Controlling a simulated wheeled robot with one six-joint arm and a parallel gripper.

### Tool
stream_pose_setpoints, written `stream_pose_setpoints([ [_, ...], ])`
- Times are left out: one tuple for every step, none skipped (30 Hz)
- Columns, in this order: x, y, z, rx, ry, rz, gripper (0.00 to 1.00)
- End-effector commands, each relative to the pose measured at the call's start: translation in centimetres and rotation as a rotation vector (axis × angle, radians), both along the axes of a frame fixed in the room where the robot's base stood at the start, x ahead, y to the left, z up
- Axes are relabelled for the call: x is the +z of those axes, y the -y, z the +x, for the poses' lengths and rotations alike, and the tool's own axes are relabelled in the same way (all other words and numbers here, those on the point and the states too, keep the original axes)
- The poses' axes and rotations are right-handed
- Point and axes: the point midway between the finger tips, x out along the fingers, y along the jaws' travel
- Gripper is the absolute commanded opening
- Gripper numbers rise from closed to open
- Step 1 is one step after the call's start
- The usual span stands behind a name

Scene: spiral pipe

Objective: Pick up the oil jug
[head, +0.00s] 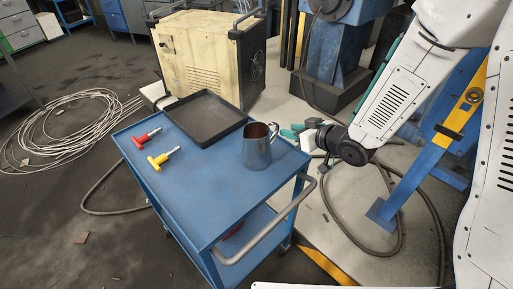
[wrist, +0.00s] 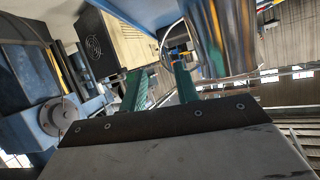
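The oil jug (head: 256,148) is a shiny metal pitcher standing upright on the blue cart (head: 190,200), near its right edge. Its handle is on the right side, facing my gripper (head: 289,131). My gripper has green fingers and is just right of the jug, at about the handle's height. In the wrist view, the two fingers (wrist: 159,68) are apart with nothing held between them. The jug (wrist: 226,38) fills the upper right there, and its thin curved handle shows just beyond the fingertips. Whether a finger touches the handle, I cannot tell.
A black tray (head: 207,137) lies at the cart's back. A red screwdriver (head: 146,138) and a yellow-handled tool (head: 160,160) lie on the left. A grey push handle (head: 270,230) runs along the cart's front right. A cream machine (head: 207,60) stands behind; cables lie on the floor.

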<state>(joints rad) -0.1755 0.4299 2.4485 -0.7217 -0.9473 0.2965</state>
Motion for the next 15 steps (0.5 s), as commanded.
stream_pose_setpoints([
  [-0.4, -0.5, -0.1, 0.013, 0.0, 0.016, 0.31],
  [-0.5, -0.7, -0.1, 0.018, 0.002, 0.024, 0.31],
  [-0.6, -1.0, 0.0, 0.023, 0.003, 0.031, 0.31],
  [-0.7, -1.3, 0.2, 0.025, 0.003, 0.032, 0.31],
  [-0.9, -1.5, 0.4, 0.027, 0.004, 0.034, 0.31],
  [-1.0, -1.9, 0.7, 0.027, 0.004, 0.034, 0.31],
  [-1.1, -2.1, 0.9, 0.026, 0.005, 0.034, 0.31],
  [-1.3, -2.3, 1.1, 0.025, 0.005, 0.034, 0.31],
  [-1.4, -2.5, 1.4, 0.025, 0.005, 0.034, 0.31],
  [-1.6, -2.7, 1.7, 0.025, 0.005, 0.034, 0.31],
  [-1.7, -2.9, 1.9, 0.025, 0.005, 0.034, 0.31],
  [-1.9, -3.2, 2.3, 0.026, 0.005, 0.033, 0.31],
  [-2.1, -3.5, 2.7, 0.026, 0.005, 0.033, 0.31],
  [-2.4, -3.8, 3.0, 0.025, 0.005, 0.034, 0.31],
  [-2.6, -4.1, 3.5, 0.024, 0.005, 0.033, 0.31],
])
